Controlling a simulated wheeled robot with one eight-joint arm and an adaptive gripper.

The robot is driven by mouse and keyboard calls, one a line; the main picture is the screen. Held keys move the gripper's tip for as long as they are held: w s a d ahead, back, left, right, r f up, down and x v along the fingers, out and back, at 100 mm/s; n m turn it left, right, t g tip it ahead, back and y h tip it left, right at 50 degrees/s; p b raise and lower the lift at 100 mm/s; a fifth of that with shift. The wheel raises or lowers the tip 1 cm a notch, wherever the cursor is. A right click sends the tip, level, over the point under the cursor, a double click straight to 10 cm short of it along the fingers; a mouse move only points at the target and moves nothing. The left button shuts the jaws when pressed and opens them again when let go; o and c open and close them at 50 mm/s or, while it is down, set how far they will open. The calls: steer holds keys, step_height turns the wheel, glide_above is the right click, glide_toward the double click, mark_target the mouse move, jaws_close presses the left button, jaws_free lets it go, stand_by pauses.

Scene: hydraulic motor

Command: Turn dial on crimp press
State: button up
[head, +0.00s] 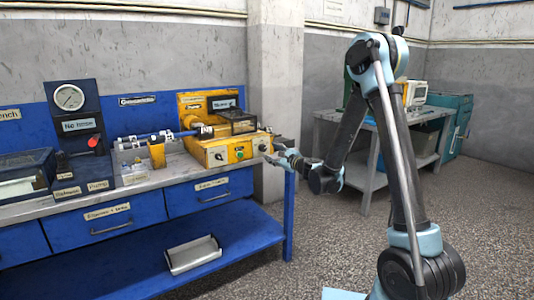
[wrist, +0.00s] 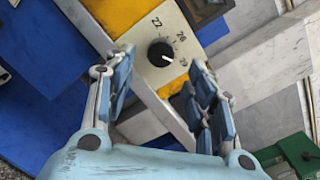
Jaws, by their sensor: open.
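The yellow crimp press (head: 200,148) stands at the right end of the blue workbench. Its black dial (wrist: 160,54) sits on a pale plate marked with 22 and 26, with a white pointer line on the knob. In the wrist view the dial lies between and beyond the fingertips of my gripper (wrist: 163,60). The blue padded fingers are spread apart with nothing between them. In the head view my gripper (head: 274,152) is at the press's right front corner, close to the dial plate (head: 262,146). I cannot tell whether a finger touches it.
The press front also has a green button (head: 239,153). A blue bench with drawers (head: 94,225) carries a pressure gauge (head: 69,97) and a pump at left. A metal tray (head: 193,254) lies on the lower shelf. Open floor lies right of the bench.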

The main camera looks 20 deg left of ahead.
mark_target(265, 150)
steer(key=shift+x, duration=2.55)
steer(key=shift+c, duration=0.2)
steer(key=c, duration=1)
